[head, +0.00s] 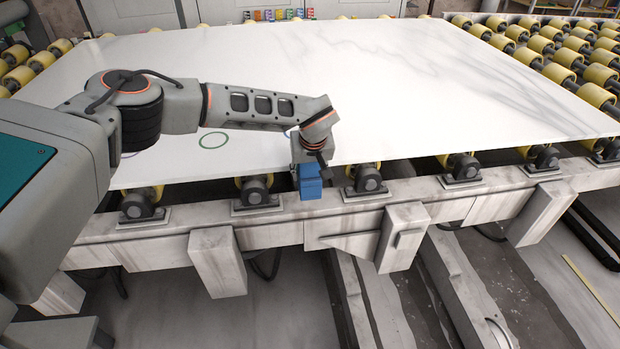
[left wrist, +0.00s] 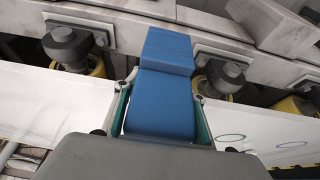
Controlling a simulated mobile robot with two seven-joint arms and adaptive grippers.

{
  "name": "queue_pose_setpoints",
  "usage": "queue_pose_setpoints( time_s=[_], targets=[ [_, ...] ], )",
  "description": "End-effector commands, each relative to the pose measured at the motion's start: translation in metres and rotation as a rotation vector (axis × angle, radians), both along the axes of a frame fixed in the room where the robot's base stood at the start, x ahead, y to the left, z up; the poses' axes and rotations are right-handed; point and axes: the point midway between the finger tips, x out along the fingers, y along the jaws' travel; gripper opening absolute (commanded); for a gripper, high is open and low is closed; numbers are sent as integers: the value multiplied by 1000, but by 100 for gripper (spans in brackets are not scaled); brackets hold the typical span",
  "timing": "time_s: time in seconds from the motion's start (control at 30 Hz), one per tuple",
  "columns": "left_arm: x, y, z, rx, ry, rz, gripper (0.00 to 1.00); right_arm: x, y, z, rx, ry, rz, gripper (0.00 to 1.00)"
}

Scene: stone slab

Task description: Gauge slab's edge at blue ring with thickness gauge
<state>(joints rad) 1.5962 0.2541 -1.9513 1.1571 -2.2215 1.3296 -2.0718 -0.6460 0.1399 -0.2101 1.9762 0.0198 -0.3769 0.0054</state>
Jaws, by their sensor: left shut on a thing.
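The white slab (head: 400,80) lies flat on the roller table. A dark green ring (head: 213,140) is marked on it near its front edge. A second ring (head: 290,133), partly hidden behind my arm, shows just left of my gripper; its colour is hard to tell. Two rings also show at the lower right of the left wrist view. My left gripper (head: 310,160) is shut on a blue block-like tool, the thickness gauge (head: 310,185), at the slab's front edge. The gauge (left wrist: 165,85) sits between both fingers in the left wrist view. Whether it touches the slab cannot be told.
Black roller mounts (head: 366,178) and a pale steel beam (head: 280,232) with jutting brackets run below the slab's front edge. Yellow rollers (head: 598,95) fill the right side. Small coloured items (head: 280,14) stand behind the slab. The slab's top is otherwise clear.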

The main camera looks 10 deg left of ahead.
Motion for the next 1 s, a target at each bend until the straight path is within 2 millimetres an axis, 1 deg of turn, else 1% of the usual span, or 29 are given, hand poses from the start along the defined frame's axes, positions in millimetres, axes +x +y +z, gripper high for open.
queue_pose_setpoints(
  time_s=[0.2,0.43,0.67,1.0],
  targets=[
    [15,5,-1,0,-2,0,3,1,-3,-10,-11,2,0,40],
    [26,10,0,0,-2,1,3,7,-6,-7,-18,-16,-2,40],
    [30,12,2,0,-3,-2,3,11,-7,-7,-21,-23,0,40],
    [32,13,4,1,-8,-2,3,10,-6,-7,-20,-21,0,40]
  ],
)
